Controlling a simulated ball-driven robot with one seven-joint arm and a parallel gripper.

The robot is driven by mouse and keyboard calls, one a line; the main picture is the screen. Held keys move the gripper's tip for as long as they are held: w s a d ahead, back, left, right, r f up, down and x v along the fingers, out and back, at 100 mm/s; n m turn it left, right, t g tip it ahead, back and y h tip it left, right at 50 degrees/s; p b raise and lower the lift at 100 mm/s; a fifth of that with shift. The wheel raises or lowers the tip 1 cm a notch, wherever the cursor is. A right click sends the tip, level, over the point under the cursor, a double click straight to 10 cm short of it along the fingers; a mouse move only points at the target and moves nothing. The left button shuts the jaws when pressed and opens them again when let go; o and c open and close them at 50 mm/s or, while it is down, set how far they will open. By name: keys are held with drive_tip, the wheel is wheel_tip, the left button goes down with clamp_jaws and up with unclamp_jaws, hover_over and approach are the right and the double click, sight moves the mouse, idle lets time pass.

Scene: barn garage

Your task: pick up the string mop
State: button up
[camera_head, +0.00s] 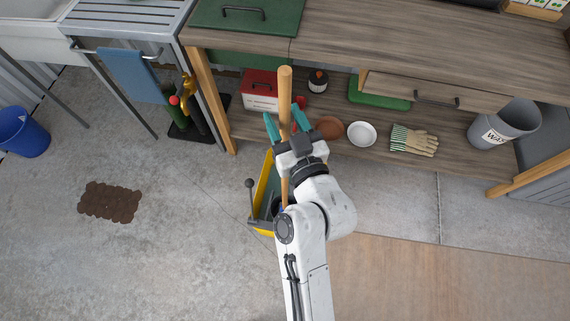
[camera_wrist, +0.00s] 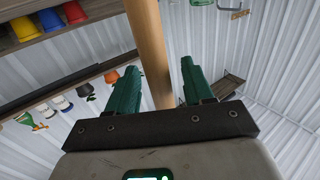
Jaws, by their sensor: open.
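The string mop's wooden handle (camera_head: 285,95) stands up from a yellow mop bucket (camera_head: 264,190) on the floor, in front of the workbench. The mop head is hidden behind my arm and the bucket. My gripper (camera_head: 285,118) is open with its green fingers on either side of the handle. In the wrist view the handle (camera_wrist: 149,50) passes between the two green fingers of my gripper (camera_wrist: 160,85), nearer the left finger. I cannot tell whether a finger touches it.
The wooden workbench (camera_head: 400,45) stands just beyond the handle, with a lower shelf holding a red box (camera_head: 260,88), a white bowl (camera_head: 362,134) and gloves (camera_head: 413,140). A grey bin (camera_head: 503,126) is at right. Floor at left is mostly clear around a brown mat (camera_head: 110,202).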

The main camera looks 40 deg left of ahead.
sight(285, 65)
clamp_jaws()
drive_tip(key=shift+r, duration=0.1)
idle(0.5)
drive_tip(key=shift+r, duration=0.1)
wheel_tip(285, 65, up, 18)
drive_tip(key=shift+f, duration=0.1)
idle(0.4)
drive_tip(key=shift+c, duration=2.2)
unclamp_jaws()
clamp_jaws()
